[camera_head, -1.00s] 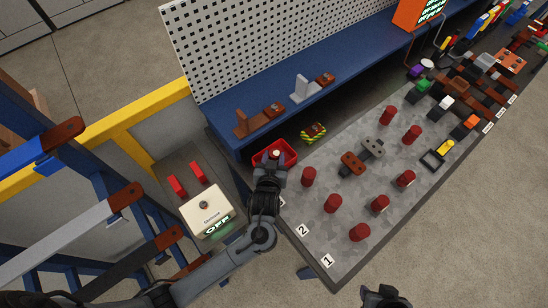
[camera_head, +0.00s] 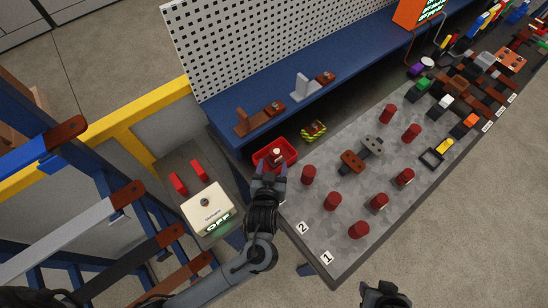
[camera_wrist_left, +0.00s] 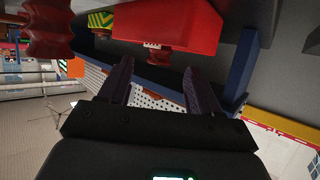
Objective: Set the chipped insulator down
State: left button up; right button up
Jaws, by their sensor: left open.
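The chipped insulator (camera_head: 276,156), dark red with a pale mark on top, sits in the small red tray (camera_head: 291,151). In the left wrist view the insulator (camera_wrist_left: 163,57) shows partly, against the red tray (camera_wrist_left: 190,22), ahead of the fingers. My left gripper (camera_head: 269,172) is open and empty at the near side of the tray, with its fingers pointing at the insulator. Its two dark fingers (camera_wrist_left: 158,82) stand wide apart in the left wrist view. My right gripper (camera_head: 385,294) is cut off at the bottom edge; its jaw state does not show.
Several red insulators (camera_head: 332,201) stand on the grey bench top (camera_head: 320,235) right of the tray. A blue shelf (camera_head: 262,110) runs behind, with a green-and-yellow striped block (camera_head: 313,131) below it. A white switch box (camera_head: 207,208) reading OFF stands at the left.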

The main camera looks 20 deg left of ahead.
pick_arm(q)
jog(key=v, duration=0.6)
jog(key=shift+s+p, duration=0.15)
jog(key=shift+p, duration=0.15)
jog(key=shift+d+r, duration=0.1)
jog(key=shift+r, duration=0.05)
